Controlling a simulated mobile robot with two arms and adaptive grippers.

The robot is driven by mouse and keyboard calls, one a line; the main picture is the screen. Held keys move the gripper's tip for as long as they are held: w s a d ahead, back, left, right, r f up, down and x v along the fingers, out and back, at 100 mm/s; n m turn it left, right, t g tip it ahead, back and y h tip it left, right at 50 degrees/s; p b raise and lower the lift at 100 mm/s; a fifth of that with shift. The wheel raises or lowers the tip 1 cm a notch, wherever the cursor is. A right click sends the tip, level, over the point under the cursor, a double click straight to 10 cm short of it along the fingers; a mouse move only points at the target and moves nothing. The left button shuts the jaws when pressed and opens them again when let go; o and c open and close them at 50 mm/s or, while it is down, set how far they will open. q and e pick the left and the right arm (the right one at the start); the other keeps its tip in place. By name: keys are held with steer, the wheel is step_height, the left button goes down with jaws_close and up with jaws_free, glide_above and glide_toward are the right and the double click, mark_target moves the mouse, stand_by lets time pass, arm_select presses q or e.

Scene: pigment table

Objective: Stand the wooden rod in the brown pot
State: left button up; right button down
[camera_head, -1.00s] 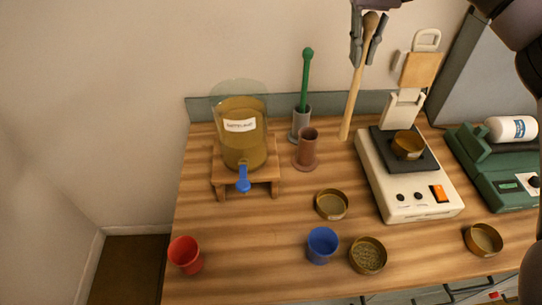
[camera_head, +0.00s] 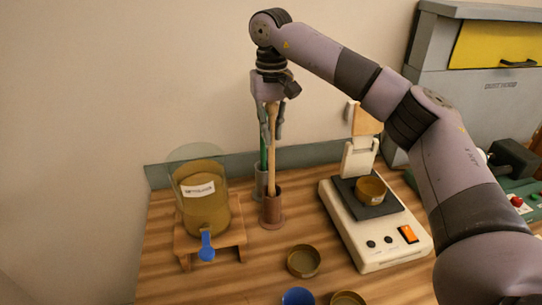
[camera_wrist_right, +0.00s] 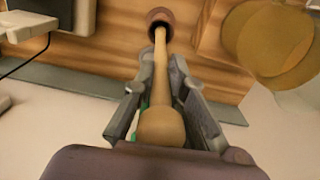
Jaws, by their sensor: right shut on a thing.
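My right gripper (camera_head: 271,132) is shut on the upper part of the wooden rod (camera_head: 272,165), which hangs upright over the brown pot (camera_head: 271,213). The rod's lower end meets the pot's mouth and appears to be inside it; how deep I cannot tell. In the right wrist view, the rod (camera_wrist_right: 160,75) runs between the fingers, its rounded top near the camera and its far end at the dark opening of the pot (camera_wrist_right: 158,14). My left gripper is not in view.
A grey holder (camera_head: 260,183) with a green rod stands just behind the pot. A labelled jar (camera_head: 203,205) with a blue tap is on a wooden stand (camera_head: 240,236) at left. A white scale (camera_head: 375,238) stands at right. A shallow dish (camera_head: 303,261) and blue cup (camera_head: 298,297) are in front.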

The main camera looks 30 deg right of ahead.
mark_target(272, 157)
step_height(272, 157, down, 7)
steer(key=p, duration=0.1)
stand_by(0.3)
steer(key=shift+r, duration=0.1)
steer(key=shift+s, duration=0.1)
steer(key=c, duration=1.6)
jaws_free()
steer(key=shift+c, duration=0.2)
